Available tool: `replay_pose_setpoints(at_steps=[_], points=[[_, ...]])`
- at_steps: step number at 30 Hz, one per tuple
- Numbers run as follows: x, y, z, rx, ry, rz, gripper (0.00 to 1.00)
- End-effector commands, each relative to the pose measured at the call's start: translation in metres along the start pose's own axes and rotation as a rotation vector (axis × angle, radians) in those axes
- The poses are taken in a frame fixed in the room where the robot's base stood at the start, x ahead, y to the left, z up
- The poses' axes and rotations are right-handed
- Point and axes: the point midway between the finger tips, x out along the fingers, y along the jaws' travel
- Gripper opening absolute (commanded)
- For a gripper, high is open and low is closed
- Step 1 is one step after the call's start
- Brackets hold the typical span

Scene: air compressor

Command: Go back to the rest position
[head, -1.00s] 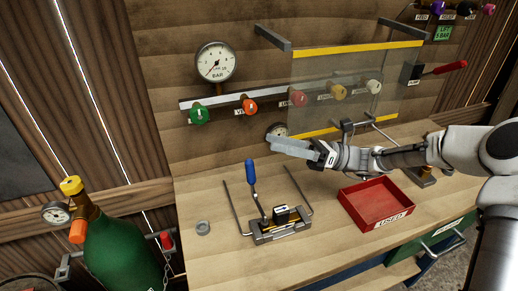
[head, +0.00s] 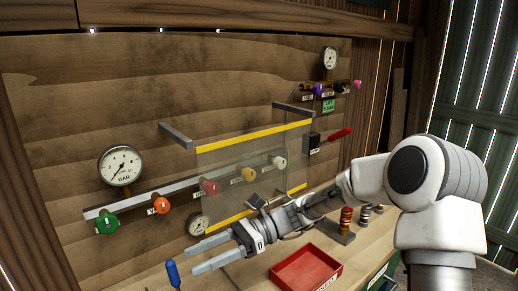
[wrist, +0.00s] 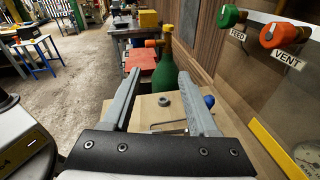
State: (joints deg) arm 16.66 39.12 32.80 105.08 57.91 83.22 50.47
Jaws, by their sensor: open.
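My gripper (head: 194,257) is open and empty, with its two fingers apart. In the head view it points left, above the workbench and in front of the clear panel with yellow edges (head: 240,165). In the wrist view the open fingers (wrist: 160,78) frame the bench top, with a small grey ring (wrist: 164,99) and the green bottle (wrist: 166,72) beyond. Nothing is between the fingers. My arm reaches in from the right.
The red tray (head: 306,268) is below my arm. The blue lever handle (head: 173,273) stands near the fingertips. A pressure gauge (head: 121,165), the green knob (head: 107,222) and the orange knob (head: 160,205) are on the wall. A red-handled lever (head: 340,135) is farther right.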

Motion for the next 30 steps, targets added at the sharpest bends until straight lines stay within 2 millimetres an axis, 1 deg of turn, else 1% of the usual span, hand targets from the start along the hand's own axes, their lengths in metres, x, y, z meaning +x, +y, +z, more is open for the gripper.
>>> replay_pose_setpoints(at_steps=[1, 5, 11, 20, 30], points=[[0.001, 0.009, 0.001, -0.036, 0.07, 0.005, 0.59], [-0.002, 0.03, -0.005, -0.132, 0.241, 0.022, 0.59], [-0.015, 0.061, -0.01, -0.284, 0.492, 0.056, 0.59], [-0.05, 0.107, -0.008, -0.514, 0.843, 0.127, 0.59], [-0.098, 0.16, 0.008, -0.764, 1.206, 0.232, 0.59]])
